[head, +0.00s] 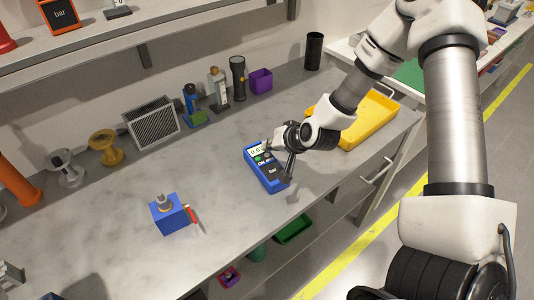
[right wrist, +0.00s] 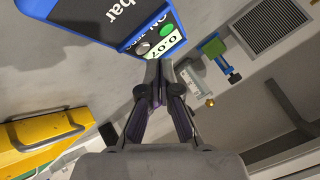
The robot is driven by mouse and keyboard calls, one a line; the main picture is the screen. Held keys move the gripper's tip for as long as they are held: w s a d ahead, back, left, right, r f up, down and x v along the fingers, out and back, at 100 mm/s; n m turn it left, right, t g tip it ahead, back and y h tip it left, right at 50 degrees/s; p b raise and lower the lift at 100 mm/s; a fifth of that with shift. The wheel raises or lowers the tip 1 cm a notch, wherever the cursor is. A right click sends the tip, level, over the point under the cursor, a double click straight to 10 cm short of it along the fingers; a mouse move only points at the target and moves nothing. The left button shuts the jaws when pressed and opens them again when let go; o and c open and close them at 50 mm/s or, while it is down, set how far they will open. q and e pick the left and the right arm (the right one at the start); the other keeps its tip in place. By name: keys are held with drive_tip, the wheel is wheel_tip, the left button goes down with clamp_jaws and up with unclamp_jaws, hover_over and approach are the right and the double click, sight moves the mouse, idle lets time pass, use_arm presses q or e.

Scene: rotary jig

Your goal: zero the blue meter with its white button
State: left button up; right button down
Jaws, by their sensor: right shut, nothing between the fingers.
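The blue meter (head: 252,158) lies on the grey bench near its front edge. Its face shows a display, a green button and a dark lower panel marked "bar". In the right wrist view the meter (right wrist: 90,12) is at the top; its display (right wrist: 174,45) reads about 0.07. The green button (right wrist: 166,30) is by the "ON" label and the white button (right wrist: 144,47) by the "ZERO" label. My right gripper (right wrist: 159,65) is shut and empty, its tips close to the display end and white button. I cannot tell whether they touch. My left gripper is not in view.
A yellow tray (head: 392,105) stands right of the meter, behind my right arm. A blue block with a fitting (head: 170,216) and a red-tipped piece sit front left. Bench between block and meter is clear.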

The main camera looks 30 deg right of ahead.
sight(269, 156)
drive_tip(key=shift+f, duration=0.1)
drive_tip(key=shift+f+b, duration=0.35)
drive_tip(key=shift+f, duration=0.2)
idle(0.4)
drive_tip(key=shift+r+p, duration=0.45)
drive_tip(key=shift+r, duration=0.25)
wheel_tip(269, 156, up, 6)
drive_tip(key=p, duration=0.5)
